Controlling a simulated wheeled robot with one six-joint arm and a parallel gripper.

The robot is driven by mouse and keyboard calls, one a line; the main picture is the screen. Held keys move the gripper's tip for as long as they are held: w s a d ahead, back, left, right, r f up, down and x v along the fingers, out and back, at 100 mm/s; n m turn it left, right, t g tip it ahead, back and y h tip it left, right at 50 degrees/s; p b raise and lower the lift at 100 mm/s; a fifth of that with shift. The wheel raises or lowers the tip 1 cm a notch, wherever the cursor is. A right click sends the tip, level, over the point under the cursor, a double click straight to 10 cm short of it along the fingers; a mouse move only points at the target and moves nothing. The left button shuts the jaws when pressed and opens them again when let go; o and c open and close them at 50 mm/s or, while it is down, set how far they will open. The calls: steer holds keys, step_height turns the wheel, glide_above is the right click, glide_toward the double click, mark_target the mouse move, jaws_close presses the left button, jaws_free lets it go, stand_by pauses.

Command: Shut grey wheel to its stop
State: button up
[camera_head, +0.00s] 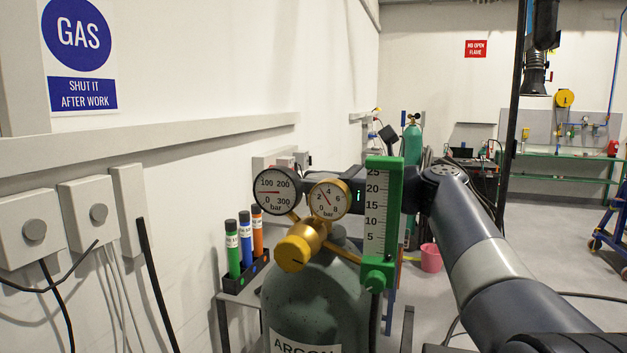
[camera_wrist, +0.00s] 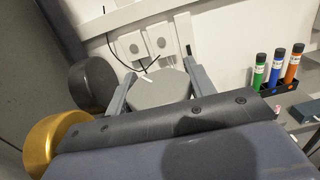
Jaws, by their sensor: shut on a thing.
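The grey wheel (camera_wrist: 160,90) shows in the wrist view as a flat, round-edged disc. My gripper (camera_wrist: 159,70) has one finger on each side of it, shut on its rim. In the head view my arm reaches in from the right, and its end is behind the gauges. There the gripper and wheel are hidden or cannot be made out. The green-grey argon cylinder (camera_head: 318,295) stands upright below. How far the wheel is turned cannot be told.
A dark-rimmed gauge (camera_head: 278,191), a gold gauge (camera_head: 330,199), a gold knob (camera_head: 293,252) and a green flow meter (camera_head: 374,222) crowd the cylinder's top. A rack of markers (camera_head: 242,277) stands left, near the wall boxes (camera_head: 90,215). Open floor lies right.

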steer(key=o, duration=1)
steer(key=shift+c, duration=0.2)
steer(key=shift+d, duration=0.1)
steer(key=b+v, duration=0.2)
steer(key=v, duration=0.8)
steer(key=shift+d, duration=0.3)
steer(key=shift+s, duration=0.15)
steer(key=shift+c, duration=0.2)
